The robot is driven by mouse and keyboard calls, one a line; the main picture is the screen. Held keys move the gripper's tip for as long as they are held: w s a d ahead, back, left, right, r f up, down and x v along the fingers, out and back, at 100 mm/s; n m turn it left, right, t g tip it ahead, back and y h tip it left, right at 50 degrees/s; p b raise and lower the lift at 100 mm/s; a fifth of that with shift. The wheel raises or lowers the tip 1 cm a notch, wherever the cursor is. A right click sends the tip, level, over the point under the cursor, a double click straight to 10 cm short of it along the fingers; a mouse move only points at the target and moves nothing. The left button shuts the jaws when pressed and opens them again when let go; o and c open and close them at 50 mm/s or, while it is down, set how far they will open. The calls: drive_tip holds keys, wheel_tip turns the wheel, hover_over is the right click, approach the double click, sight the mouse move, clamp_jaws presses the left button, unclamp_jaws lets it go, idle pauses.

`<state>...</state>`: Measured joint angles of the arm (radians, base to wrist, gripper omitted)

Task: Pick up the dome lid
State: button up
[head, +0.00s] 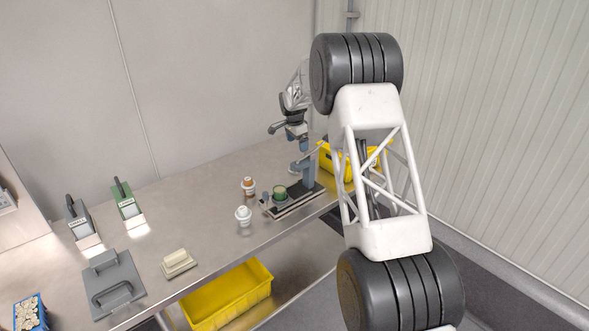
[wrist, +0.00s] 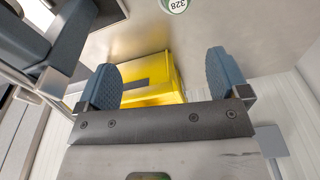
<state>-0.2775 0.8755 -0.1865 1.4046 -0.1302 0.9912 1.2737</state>
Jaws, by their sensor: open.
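I cannot single out a dome lid with certainty. Two small white rounded pieces stand on the steel bench in the head view: a plain white one (head: 243,215) nearer the front edge and one with a brown band (head: 248,187) behind it. A green cup-like piece (head: 280,193) sits on the dark base of a bench device.
A yellow bin (wrist: 155,65) shows beyond the pads; the head view has one at the bench's right end (head: 335,163) and another below the front edge (head: 228,297). A grey handled plate (head: 113,285), cream block (head: 178,262) and blue box (head: 30,312) lie left.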

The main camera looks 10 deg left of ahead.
drive_tip(key=shift+m, duration=0.3)
drive_tip(key=f, duration=0.2)
drive_tip(key=w+a+f, duration=0.1)
drive_tip(key=f, duration=0.1)
drive_tip(key=w+a+f, duration=0.1)
drive_tip(key=f, duration=0.1)
drive_tip(key=shift+w+a, duration=0.1)
drive_tip(key=shift+a, duration=0.1)
drive_tip(key=shift+f, duration=0.1)
drive_tip(key=shift+w+d+f, duration=0.1)
drive_tip(key=shift+d+f, duration=0.05)
drive_tip(key=shift+f, duration=1)
drive_tip(key=shift+f, duration=0.15)
drive_tip(key=shift+w+d+f, duration=0.1)
drive_tip(key=shift+d+f, duration=0.1)
drive_tip(key=shift+f, duration=1.05)
drive_tip(key=shift+w+d+f, duration=0.1)
drive_tip(key=shift+d+f, duration=0.05)
drive_tip(key=shift+f, duration=1.05)
drive_tip(key=c, duration=1)
